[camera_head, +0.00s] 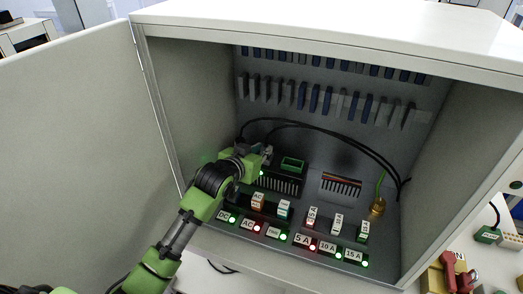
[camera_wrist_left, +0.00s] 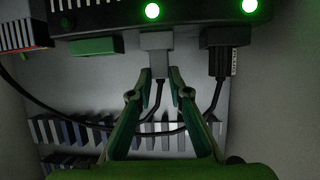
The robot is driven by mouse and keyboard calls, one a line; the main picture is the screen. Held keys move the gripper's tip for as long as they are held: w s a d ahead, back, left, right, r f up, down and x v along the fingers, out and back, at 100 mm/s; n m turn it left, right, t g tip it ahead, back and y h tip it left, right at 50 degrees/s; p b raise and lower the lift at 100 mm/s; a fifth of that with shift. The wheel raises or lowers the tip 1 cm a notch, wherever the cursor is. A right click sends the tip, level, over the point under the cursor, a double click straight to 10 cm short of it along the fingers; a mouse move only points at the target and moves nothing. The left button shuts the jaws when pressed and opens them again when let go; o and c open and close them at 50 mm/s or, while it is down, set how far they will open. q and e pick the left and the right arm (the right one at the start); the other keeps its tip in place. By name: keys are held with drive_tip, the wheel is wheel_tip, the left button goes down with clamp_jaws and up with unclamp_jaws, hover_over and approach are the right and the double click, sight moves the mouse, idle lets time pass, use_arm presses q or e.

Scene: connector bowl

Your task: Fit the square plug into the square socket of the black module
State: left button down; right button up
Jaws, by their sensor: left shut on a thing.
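The black module (camera_head: 279,183) stands inside the open cabinet, and its edge with two green lights shows in the left wrist view (camera_wrist_left: 190,18). My left gripper (camera_head: 263,153) is at the module's back left. In the left wrist view, its fingers (camera_wrist_left: 158,76) are shut on the grey square plug (camera_wrist_left: 157,47), with a dark cable trailing from it. The plug's front end is against the module; I cannot tell how deep it sits. The socket behind it is hidden. My right gripper is not in view.
A black plug (camera_wrist_left: 218,55) with its own cable sits beside the grey one. A green connector (camera_head: 292,163) is on the module's other side. Labelled switches (camera_head: 304,242) line the front, a brass fitting (camera_head: 377,207) stands right, and the cabinet door (camera_head: 70,150) is open left.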

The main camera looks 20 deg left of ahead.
use_arm(q)
drive_tip(key=c, duration=1.9)
unclamp_jaws()
drive_tip(key=shift+s, duration=0.1)
drive_tip(key=v, duration=1.2)
drive_tip(key=shift+b, duration=0.45)
drive_tip(key=shift+f, duration=0.15)
